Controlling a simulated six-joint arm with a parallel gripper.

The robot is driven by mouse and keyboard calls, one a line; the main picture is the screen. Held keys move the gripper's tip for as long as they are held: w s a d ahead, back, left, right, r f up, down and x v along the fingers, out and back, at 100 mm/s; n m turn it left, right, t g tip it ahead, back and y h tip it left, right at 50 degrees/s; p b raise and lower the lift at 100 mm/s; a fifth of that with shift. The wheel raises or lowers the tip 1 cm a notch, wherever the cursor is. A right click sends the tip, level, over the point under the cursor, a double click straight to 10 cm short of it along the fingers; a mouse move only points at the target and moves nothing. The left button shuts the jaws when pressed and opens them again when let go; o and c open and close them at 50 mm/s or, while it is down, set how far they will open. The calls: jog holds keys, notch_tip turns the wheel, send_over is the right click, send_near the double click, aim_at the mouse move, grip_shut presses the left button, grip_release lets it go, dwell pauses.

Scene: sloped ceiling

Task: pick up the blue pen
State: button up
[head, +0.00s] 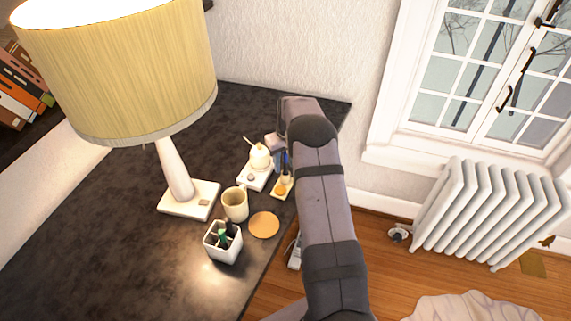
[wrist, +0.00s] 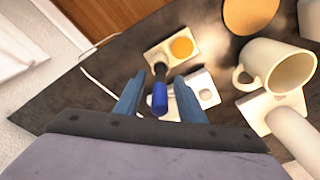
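The blue pen (wrist: 159,98) shows in the wrist view as a blue barrel with a dark, narrower end. It lies between the two spread fingers of my gripper (wrist: 159,76), with gaps visible on both sides. I cannot tell how far it is below the fingertips. In the head view a small patch of the blue pen (head: 286,159) shows beside my arm, above a small pale tray. The gripper is mostly hidden by my own arm in that view.
The pale tray (wrist: 155,58) holds an orange disc. A white device (wrist: 207,90), a cream mug (head: 236,204), a round coaster (head: 264,225), a white pen holder (head: 222,242) and a large lamp (head: 176,172) stand nearby on the dark desk. The desk's left part (head: 90,225) is clear.

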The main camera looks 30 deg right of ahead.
grip_shut()
jog(key=shift+r, duration=0.15)
notch_tip(320, 180, up, 10)
jog(key=b, duration=0.3)
dwell(0.4)
